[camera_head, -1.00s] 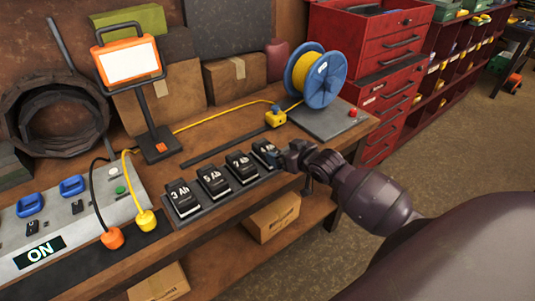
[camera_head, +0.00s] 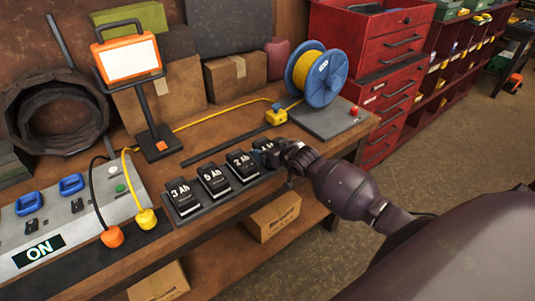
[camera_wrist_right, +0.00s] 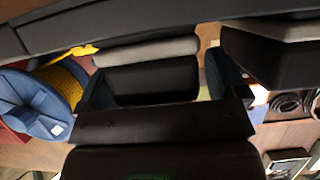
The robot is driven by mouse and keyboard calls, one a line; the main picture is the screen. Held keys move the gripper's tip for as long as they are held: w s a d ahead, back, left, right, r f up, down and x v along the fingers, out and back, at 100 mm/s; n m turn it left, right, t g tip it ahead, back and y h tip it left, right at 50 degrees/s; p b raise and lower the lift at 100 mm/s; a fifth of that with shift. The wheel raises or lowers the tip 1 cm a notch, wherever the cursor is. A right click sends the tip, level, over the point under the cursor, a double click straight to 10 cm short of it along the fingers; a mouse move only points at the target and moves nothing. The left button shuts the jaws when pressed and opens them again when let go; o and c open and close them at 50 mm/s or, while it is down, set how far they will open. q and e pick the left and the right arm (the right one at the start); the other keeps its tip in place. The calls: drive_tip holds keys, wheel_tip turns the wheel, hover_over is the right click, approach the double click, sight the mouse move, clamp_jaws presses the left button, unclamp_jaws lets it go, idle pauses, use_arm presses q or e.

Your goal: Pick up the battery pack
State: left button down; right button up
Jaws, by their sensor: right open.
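Several black battery packs stand in a row on a dark rack (camera_head: 224,195) along the front of the bench. One pack (camera_head: 182,195) reads 3 Ah, one (camera_head: 213,181) reads 5 Ah, and a third (camera_head: 242,166) has a digit I cannot read surely. My right gripper (camera_head: 270,150) is at the right end of the row and hides most of the fourth pack. In the right wrist view, a dark block (camera_wrist_right: 150,85), apparently a pack, shows close up between the open jaws. Contact cannot be seen. My left gripper is not in view.
A blue cable reel (camera_head: 318,80) with yellow cable stands behind the right gripper, beside a red tool cabinet (camera_head: 345,55). An orange work lamp (camera_head: 155,125) stands behind the packs. A grey panel (camera_head: 75,225) reading ON lies at left. A cardboard box (camera_head: 272,217) sits below.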

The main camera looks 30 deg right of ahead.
drive_tip(key=shift+r, duration=0.1)
drive_tip(key=c, duration=1.3)
